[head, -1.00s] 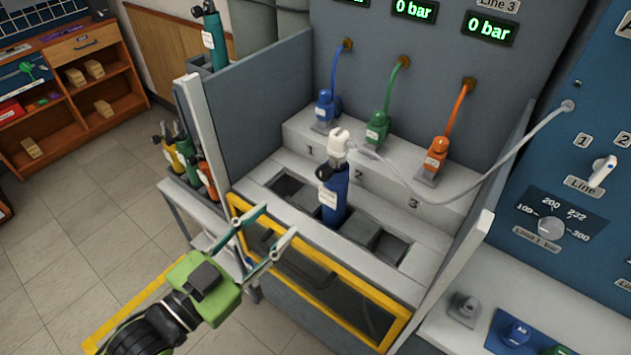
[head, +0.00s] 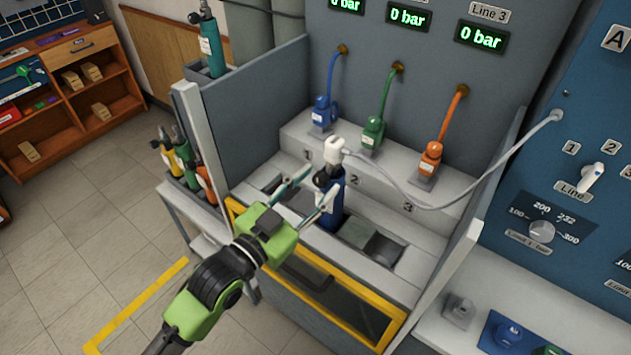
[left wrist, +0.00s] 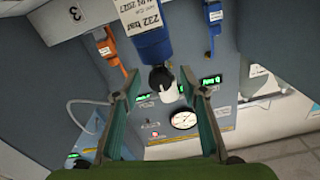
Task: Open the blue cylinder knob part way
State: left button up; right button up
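The blue cylinder (head: 334,212) stands upright in the bench's middle slot, with a white fitting (head: 336,150) and hose on top. Its black knob (head: 322,179) faces my left gripper (head: 318,192). The left gripper is open, its fingers pointing at the cylinder's neck. In the left wrist view, which looks upside down, the blue cylinder (left wrist: 152,42) hangs at the top. There the black knob (left wrist: 158,78) shows between the spread fingertips of the left gripper (left wrist: 153,80), with visible gaps on both sides. The right gripper is not in view.
Blue (head: 322,112), green (head: 372,132) and orange (head: 430,160) connectors stand on the ledge behind. The white hose (head: 440,206) runs right to the blue panel. A yellow-framed open door (head: 340,290) lies in front; a grey side wall (head: 262,120) rises left.

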pick_arm(q)
jog(key=shift+w+d, duration=0.15)
jog(key=shift+c, duration=0.4)
grip_shut()
jog(key=c, duration=1)
grip_release()
jog(key=n+p, duration=0.2)
jog(key=shift+r+n+p, duration=0.15)
jog(key=shift+n+p, duration=0.2)
jog(key=shift+n, duration=0.05)
jog(key=shift+n+p, duration=1.15)
jog(key=shift+n, duration=0.75)
